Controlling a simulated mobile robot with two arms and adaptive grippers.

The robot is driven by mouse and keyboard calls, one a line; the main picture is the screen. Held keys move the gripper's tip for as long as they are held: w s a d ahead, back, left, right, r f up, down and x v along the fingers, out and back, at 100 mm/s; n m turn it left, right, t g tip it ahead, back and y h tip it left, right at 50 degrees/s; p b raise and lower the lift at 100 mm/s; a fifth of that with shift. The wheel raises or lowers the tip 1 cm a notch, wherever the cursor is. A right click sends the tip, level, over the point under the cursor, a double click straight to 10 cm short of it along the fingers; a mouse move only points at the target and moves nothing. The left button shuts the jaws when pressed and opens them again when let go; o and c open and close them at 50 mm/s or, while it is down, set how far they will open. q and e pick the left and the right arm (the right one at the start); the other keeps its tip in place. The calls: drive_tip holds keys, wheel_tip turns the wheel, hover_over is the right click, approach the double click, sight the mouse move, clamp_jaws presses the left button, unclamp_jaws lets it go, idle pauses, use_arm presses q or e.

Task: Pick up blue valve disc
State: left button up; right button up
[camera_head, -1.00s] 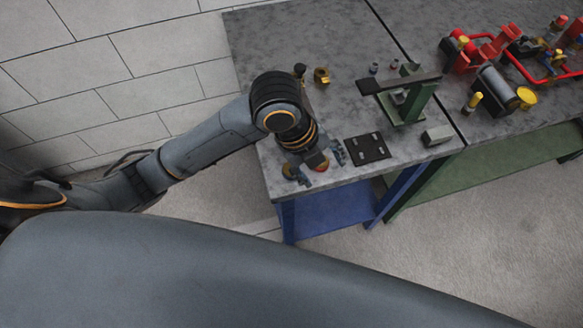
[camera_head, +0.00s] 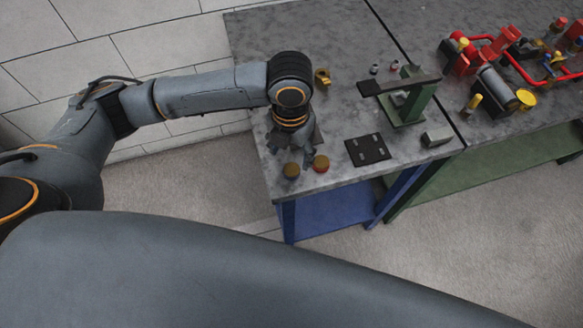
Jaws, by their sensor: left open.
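Two small round discs stand near the front left edge of the grey worktop. The right disc (camera_head: 321,163) is red with a brass-coloured top. The left disc (camera_head: 291,171) has a brownish top and a dark side; I cannot clearly tell whether it is blue. My left gripper (camera_head: 291,154) points down over the worktop just behind the two discs. It is open, with nothing seen between its fingers. Its gap to the worktop is hard to judge. My right gripper is not in view.
A dark plate (camera_head: 368,150) lies right of the discs. A green press (camera_head: 408,100) and a grey block (camera_head: 437,137) stand farther right. A brass part (camera_head: 322,76) sits behind my wrist. Red pump piping (camera_head: 525,68) fills the far right bench.

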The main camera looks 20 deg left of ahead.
sight(292, 168)
use_arm(q)
drive_tip(key=shift+d+f+p, duration=0.1)
drive_tip(key=shift+f+p, duration=0.6)
drive_tip(key=shift+f, duration=2.5)
drive_tip(key=shift+c, duration=0.4)
drive_tip(key=shift+w, duration=0.1)
clamp_jaws()
drive_tip(key=shift+r, duration=0.1)
